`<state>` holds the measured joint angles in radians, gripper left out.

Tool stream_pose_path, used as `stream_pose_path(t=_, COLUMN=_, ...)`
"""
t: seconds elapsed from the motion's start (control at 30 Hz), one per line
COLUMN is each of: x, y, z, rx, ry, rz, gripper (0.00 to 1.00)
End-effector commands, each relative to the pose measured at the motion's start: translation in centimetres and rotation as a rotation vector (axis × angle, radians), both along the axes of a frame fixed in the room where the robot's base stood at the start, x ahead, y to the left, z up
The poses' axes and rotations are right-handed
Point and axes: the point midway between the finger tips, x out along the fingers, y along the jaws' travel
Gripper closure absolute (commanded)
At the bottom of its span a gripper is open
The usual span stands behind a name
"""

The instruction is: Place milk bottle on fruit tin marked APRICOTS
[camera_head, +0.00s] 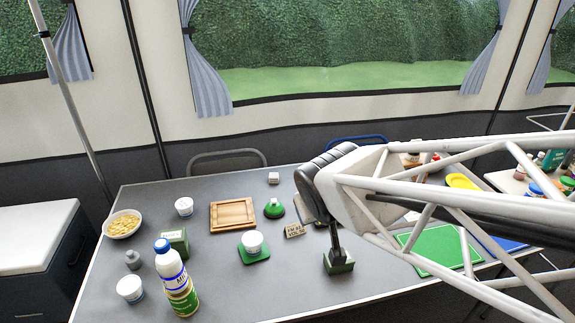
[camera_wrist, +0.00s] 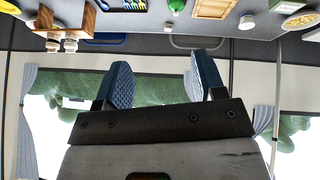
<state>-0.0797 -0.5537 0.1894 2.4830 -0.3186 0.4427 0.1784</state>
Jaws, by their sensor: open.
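The milk bottle (camera_head: 171,262), white with a blue cap and blue lettering, is upright at the table's front left. Directly below its white part is a green-and-yellow banded tin (camera_head: 183,298). The bottle appears to stand on this tin. Its lettering is too small to read, so I cannot confirm APRICOTS. My gripper (camera_wrist: 165,62) is open in the wrist view, with nothing between its two blue-grey fingers. It is well to the right of the bottle and apart from it. In the head view my arm reaches in from the right, and the fingers cannot be made out clearly.
On the table (camera_head: 130,200) are a food bowl (camera_head: 123,225), white cups (camera_head: 184,206), a green box (camera_head: 175,241), a wooden tray (camera_head: 233,229) and a cup (camera_head: 252,242) on a green mat. A dark post on a green base (camera_head: 339,262) stands below my arm.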

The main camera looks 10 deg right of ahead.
Motion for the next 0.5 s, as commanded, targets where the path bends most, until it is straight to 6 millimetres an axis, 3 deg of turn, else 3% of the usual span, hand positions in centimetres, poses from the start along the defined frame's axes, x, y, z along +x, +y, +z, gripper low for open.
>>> stream_pose_path(t=0.1, x=-3.4, y=-1.2, z=0.8, rx=0.031, ry=0.108, rz=-0.073, gripper=0.37)
stream_pose_path(t=0.3, x=-8.3, y=-1.6, z=1.8, rx=0.102, ry=0.272, rz=-0.134, gripper=0.37)
stream_pose_path(t=0.5, x=-10.7, y=-1.3, z=2.3, rx=0.148, ry=0.354, rz=-0.148, gripper=0.37)
